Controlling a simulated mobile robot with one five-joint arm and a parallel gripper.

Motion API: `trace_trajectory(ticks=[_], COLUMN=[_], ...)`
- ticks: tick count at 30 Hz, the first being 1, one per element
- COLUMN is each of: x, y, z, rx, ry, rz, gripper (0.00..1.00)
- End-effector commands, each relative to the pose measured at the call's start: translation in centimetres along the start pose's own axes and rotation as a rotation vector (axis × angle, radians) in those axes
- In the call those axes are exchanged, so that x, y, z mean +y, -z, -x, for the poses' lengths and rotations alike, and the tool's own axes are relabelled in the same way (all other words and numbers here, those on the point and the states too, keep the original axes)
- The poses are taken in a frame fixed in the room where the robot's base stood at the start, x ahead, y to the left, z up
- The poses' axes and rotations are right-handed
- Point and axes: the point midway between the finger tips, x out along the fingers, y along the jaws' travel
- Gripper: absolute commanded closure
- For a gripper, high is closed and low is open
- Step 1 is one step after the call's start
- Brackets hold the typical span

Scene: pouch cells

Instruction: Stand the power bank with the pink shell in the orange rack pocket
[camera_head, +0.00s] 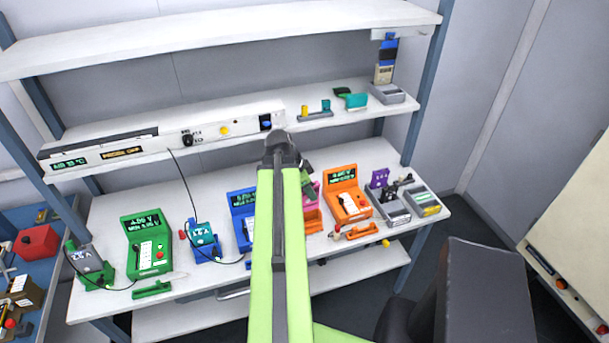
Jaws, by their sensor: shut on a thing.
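My green arm reaches up the middle of the view, over the workbench. The dark end of my gripper (306,169) shows just right of the arm's tip; its fingertips are mostly hidden by the arm. A pink piece (315,188), which looks like the power bank with the pink shell, shows directly below it, partly hidden by the arm, and my gripper appears shut on it. An orange block (312,221), which may be the orange rack pocket, stands on the bench just below the pink piece, its left side hidden by the arm. I cannot tell whether the two touch.
An orange meter (346,196) stands right of the orange block, with a low orange holder (362,231) in front. Blue (241,215) and green (147,245) meters stand to the left. Grey trays (392,209) and a purple piece (379,178) are at the right. A shelf (235,115) runs behind.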

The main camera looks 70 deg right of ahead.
Motion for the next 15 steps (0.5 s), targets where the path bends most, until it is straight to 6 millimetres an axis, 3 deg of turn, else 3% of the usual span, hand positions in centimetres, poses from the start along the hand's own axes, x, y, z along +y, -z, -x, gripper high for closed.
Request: trace_trajectory(ticks=[3,9,15], x=[-0.6,-3.6,-3.8], y=[-0.1,1.4,1.5], z=[0.5,3.1,3.4], rx=[0.000,-0.003,-0.003], ry=[-0.004,-0.109,-0.149], rz=[0.007,0.011,0.011], gripper=[1.00,1.00,1.00])
